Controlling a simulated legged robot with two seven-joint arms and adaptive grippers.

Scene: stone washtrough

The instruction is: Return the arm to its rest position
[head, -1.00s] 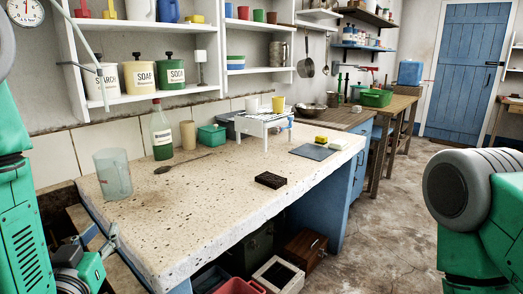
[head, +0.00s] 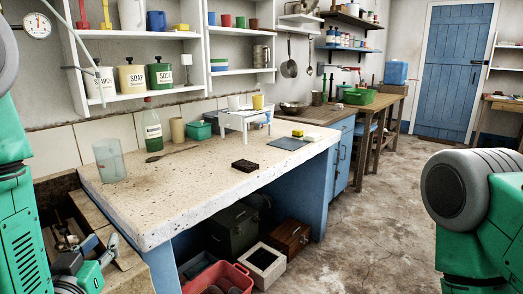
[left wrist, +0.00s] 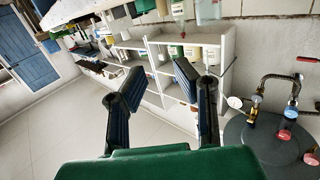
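My left gripper (head: 108,250) shows low at the left edge of the head view, beside the left end of the stone counter (head: 160,209) and below its top. In the left wrist view the two dark fingers of the left gripper (left wrist: 150,92) stand wide apart with nothing between them. My left arm comes down along the left edge of the head view. My right arm shows only as a grey and green link at the lower right, and its gripper is out of view.
A clear tumbler (head: 110,161), a green bottle (head: 152,126), a dark block (head: 244,166) and a white rack (head: 246,117) stand on the counter. A red bin (head: 222,279) and a white box (head: 263,265) sit below. The floor on the right is clear.

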